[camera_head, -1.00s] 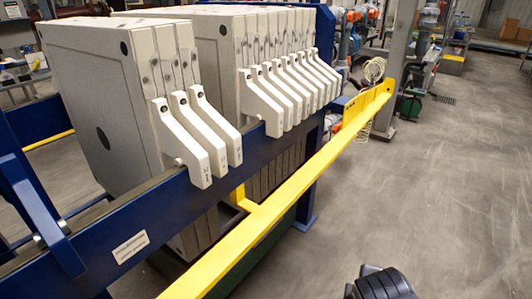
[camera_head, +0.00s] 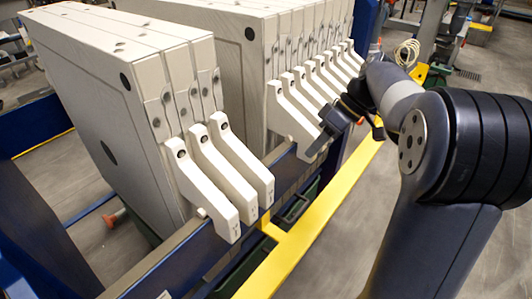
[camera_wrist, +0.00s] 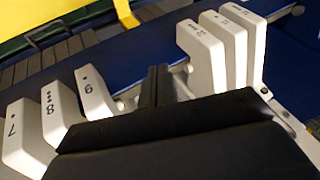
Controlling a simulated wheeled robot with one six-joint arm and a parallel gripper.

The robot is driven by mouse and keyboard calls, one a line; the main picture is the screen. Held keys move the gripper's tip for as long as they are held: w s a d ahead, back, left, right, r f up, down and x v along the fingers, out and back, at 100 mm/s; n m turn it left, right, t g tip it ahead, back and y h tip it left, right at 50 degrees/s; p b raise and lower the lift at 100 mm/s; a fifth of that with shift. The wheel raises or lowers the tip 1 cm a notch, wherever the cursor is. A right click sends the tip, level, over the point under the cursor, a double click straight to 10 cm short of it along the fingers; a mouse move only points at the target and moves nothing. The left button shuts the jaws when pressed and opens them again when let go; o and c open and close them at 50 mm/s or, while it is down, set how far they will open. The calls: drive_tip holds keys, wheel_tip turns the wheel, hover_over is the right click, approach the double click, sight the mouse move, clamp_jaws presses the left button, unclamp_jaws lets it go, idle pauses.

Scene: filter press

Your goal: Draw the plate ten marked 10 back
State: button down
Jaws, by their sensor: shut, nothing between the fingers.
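Three pale filter plates (camera_head: 110,80) stand apart from the main pack in the head view, their angled handles (camera_head: 232,165) over the blue rail. In the wrist view three handles (camera_wrist: 205,55) show at the right; their marks are too small to read, so I cannot confirm which is 10. Handles marked 7 (camera_wrist: 22,140), 8 (camera_wrist: 62,115) and 9 (camera_wrist: 93,95) show at the left. My gripper (camera_head: 318,145) is shut and empty, pointing down at the pack's near-end handles. In the wrist view its fingers (camera_wrist: 160,85) lie between handle 9 and the right-hand group.
The main plate pack (camera_head: 235,45) stands farther back with several handles in a row. A blue side rail (camera_head: 180,265) carries the plates. A yellow bar (camera_head: 310,225) runs alongside it, under my arm. A gap separates the two plate groups. Open grey floor lies to the right.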

drive_tip(key=s+a+f+p, duration=0.1)
drive_tip(key=s+a+f, duration=0.2)
drive_tip(key=a+f, duration=0.4)
drive_tip(key=shift+a, duration=0.95)
drive_tip(key=shift+s, duration=0.1)
